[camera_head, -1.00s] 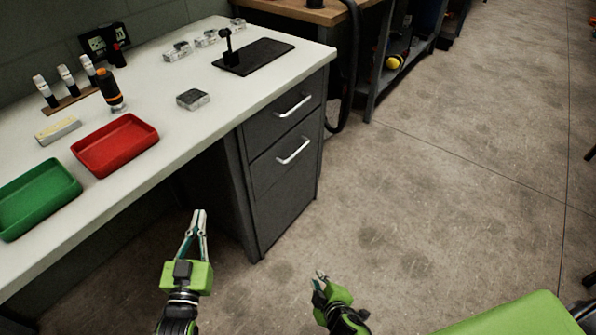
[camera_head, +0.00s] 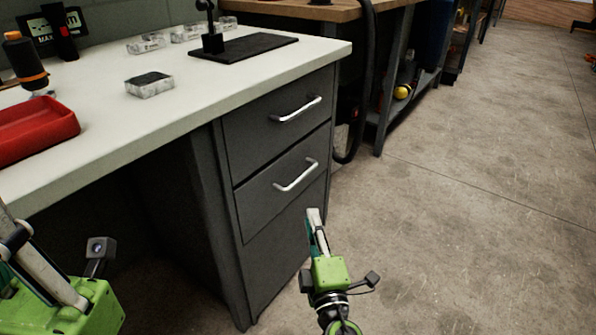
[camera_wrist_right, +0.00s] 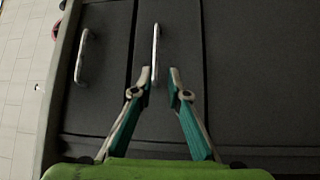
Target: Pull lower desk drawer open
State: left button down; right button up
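The lower desk drawer (camera_head: 265,200) is shut in the grey pedestal under the desk. Its silver bar handle (camera_head: 296,176) also shows upright in the right wrist view (camera_wrist_right: 155,50). My right gripper (camera_head: 314,213) is in front of the pedestal, just below and right of that handle in the head view. In the right wrist view its fingers (camera_wrist_right: 160,76) are open and empty, with the handle lined up between the tips; contact is not visible. My left gripper (camera_head: 30,255) is at the lower left below the desktop, its fingertips cut off by the picture edge.
The upper drawer (camera_head: 255,120) is shut, with its own silver handle (camera_head: 297,109). The white desktop (camera_head: 190,105) overhangs the drawers and carries a red tray (camera_head: 35,130) and a black stand (camera_head: 245,48). Open floor (camera_head: 450,240) lies to the right.

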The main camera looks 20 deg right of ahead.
aim_at(303, 174)
jog(key=w, duration=0.4)
jog(key=w+d+r, duration=0.1)
jog(key=w, duration=0.4)
jog(key=w+d+r, duration=0.1)
jog(key=w, duration=0.4)
jog(key=shift+w+r+p, duration=0.1)
jog(key=shift+r+p, duration=0.15)
jog(key=shift+p, duration=0.1)
grip_shut()
